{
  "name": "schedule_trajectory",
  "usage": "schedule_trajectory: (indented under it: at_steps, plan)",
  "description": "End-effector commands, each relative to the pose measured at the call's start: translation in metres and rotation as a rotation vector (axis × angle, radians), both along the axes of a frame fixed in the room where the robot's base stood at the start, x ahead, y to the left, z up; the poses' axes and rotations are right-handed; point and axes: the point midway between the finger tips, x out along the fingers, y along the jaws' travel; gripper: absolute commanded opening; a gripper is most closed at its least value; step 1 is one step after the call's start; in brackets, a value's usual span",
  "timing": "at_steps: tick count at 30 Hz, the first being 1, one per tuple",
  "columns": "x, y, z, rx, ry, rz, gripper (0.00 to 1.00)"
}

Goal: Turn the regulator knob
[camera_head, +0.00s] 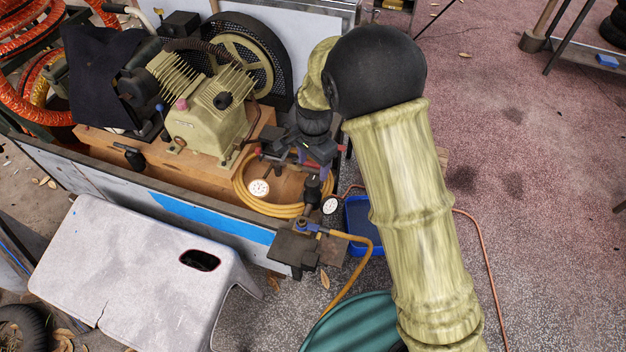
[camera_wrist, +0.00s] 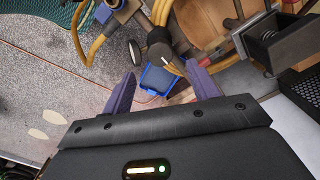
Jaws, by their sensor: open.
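The regulator knob (camera_head: 313,187) is dark and stands upright on the regulator at the cart's front right corner. A white-faced gauge (camera_head: 330,205) sits beside it. In the wrist view the black knob (camera_wrist: 160,50) shows a pale line and lies just beyond the gap between my fingertips. My gripper (camera_head: 306,167) is above and behind the knob in the head view. Its purple fingers are apart and empty in the wrist view (camera_wrist: 161,69). I see no contact with the knob, though the exact gap is hard to judge.
A coiled yellow hose (camera_head: 243,190) and another gauge (camera_head: 259,188) lie left of the knob. The compressor (camera_head: 207,125) stands on the cart further left. A blue tray (camera_head: 357,212) is on the floor. A grey step stool (camera_head: 130,270) stands in front. Open floor lies to the right.

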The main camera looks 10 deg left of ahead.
Motion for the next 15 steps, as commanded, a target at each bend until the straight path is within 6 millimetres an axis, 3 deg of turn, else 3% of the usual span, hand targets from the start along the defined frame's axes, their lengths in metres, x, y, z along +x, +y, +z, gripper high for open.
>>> schedule_trajectory:
  at_steps: [9,15]
  plan:
    - [0.0,0.0,-0.057,-0.002,0.004,0.002,0.6]
    - [0.0,0.001,-0.078,-0.001,0.002,0.0,0.6]
